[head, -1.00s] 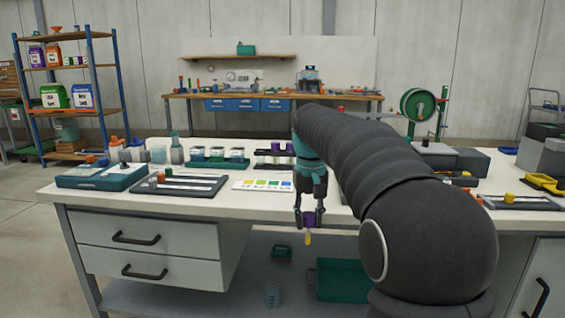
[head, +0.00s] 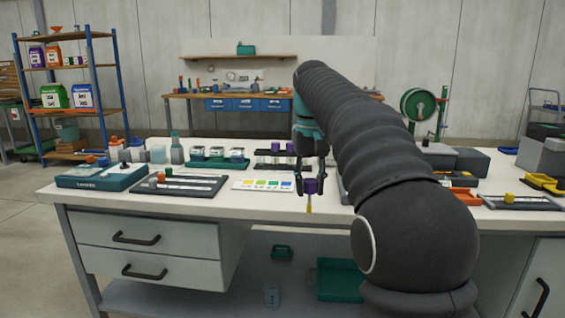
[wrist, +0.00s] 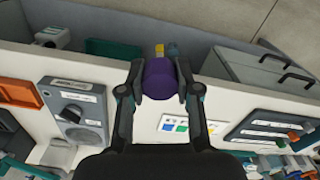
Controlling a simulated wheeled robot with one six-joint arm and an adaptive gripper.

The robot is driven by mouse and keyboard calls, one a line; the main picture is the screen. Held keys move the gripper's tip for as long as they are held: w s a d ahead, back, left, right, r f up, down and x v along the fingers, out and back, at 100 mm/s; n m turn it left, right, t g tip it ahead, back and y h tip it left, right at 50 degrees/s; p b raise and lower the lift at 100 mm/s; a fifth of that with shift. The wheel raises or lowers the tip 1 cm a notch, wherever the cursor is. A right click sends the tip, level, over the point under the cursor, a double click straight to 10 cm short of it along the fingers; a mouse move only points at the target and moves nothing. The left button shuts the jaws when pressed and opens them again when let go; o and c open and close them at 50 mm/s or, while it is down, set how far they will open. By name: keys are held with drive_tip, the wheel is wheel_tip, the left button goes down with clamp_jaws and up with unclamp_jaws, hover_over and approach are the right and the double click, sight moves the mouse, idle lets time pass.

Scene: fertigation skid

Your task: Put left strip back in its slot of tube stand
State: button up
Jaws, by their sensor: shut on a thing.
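My gripper (head: 310,181) is shut on a strip with a purple grip (head: 311,187) and a yellow lower end (head: 309,205). It holds the strip upright near the bench's front edge, right of the colour card. In the wrist view, the purple grip (wrist: 161,79) sits between the fingers, with a bit of yellow (wrist: 159,50) beyond it. A dark stand (head: 264,158) with purple-topped pieces, which looks like the tube stand, is at the back of the bench, behind and left of my gripper. My arm partly hides its right side; its slots cannot be made out.
A colour card (head: 250,185) lies left of my gripper, with a black tray (head: 160,189) further left. A teal rack (head: 205,165) of jars stands behind. A grey device with a knob (wrist: 72,125) and an orange tray (wrist: 20,93) lie nearby.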

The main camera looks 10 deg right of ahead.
drive_tip(key=shift+r, duration=3.3)
